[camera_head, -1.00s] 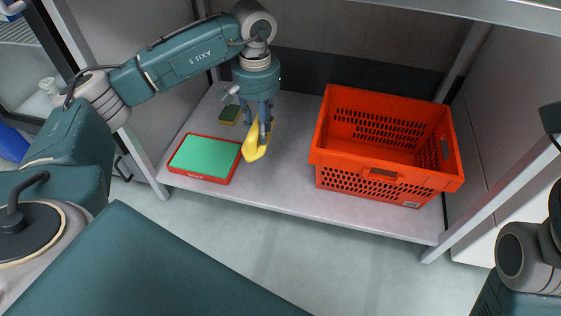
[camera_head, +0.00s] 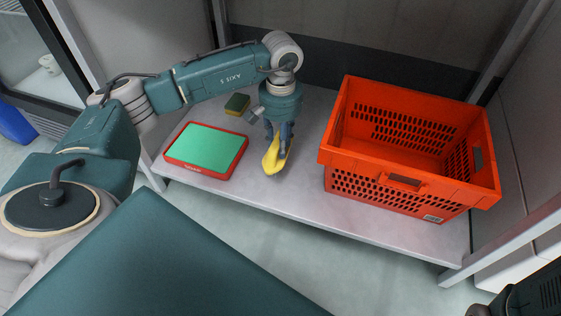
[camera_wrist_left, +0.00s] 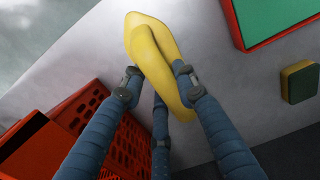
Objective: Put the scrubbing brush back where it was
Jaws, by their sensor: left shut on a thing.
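The yellow scrubbing brush (camera_head: 271,161) is between the fingers of my left gripper (camera_head: 278,138), which is shut on it. The brush points down toward the shelf's front edge, between the red-framed green pad and the orange tote. In the left wrist view the brush (camera_wrist_left: 150,50) shows at the fingertips, with the fingers (camera_wrist_left: 156,80) on both sides of it. Whether its lower end touches the shelf I cannot tell. My right gripper is not in view; only part of my right arm shows at the lower right corner.
An orange tote (camera_head: 400,182) stands on the right of the grey shelf (camera_head: 300,203), its inside looking empty. A green pad in a red frame (camera_head: 206,150) lies on the left. A green and yellow sponge (camera_head: 237,104) lies behind it. Shelf posts flank both sides.

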